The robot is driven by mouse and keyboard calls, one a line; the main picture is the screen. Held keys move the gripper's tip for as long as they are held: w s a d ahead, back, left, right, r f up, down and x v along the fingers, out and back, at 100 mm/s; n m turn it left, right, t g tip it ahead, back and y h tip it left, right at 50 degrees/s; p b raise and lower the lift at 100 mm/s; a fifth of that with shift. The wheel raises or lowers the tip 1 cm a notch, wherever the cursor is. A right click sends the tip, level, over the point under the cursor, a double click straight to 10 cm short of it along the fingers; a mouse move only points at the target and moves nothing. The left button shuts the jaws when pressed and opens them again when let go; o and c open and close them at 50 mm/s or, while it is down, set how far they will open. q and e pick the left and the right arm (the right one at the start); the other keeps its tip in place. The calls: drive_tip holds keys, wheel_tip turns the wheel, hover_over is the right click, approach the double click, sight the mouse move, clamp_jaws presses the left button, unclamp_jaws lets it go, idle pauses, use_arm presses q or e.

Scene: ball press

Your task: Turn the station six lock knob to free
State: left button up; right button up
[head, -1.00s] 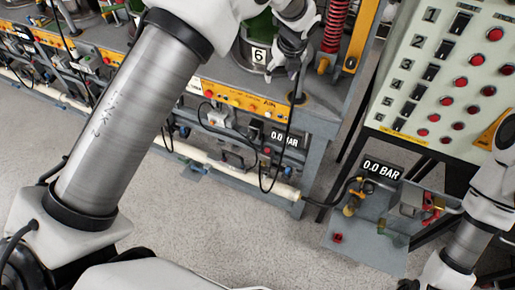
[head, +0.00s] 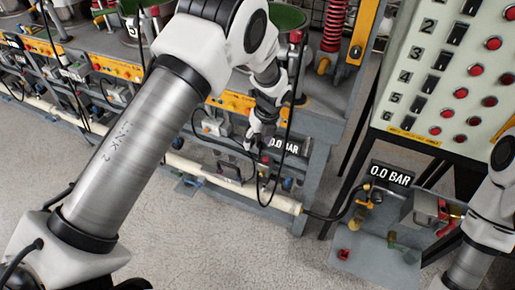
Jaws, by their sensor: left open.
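My left gripper (head: 257,140) is open and points down in front of the lower part of the station six bench, just left of its 0.0 BAR display (head: 284,145). Its fingers hold nothing that I can see. The forearm and wrist cover much of the station, including its number plate. I cannot make out the lock knob or its setting; small fittings sit around and behind the fingers. A blue knob (head: 287,184) shows below the display. I cannot tell whether the fingers touch anything. My right gripper is out of view; only its arm shows at the right edge.
A control panel (head: 413,100) with numbered switches and red buttons stands at the right. Below it are a second 0.0 BAR display (head: 391,174) and a grey platform (head: 375,260) with valves. A dark cable hangs beside my left gripper. The floor in front is clear.

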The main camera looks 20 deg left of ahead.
use_arm(q)
drive_tip(key=shift+s+f, duration=0.2)
drive_tip(key=shift+f, duration=0.3)
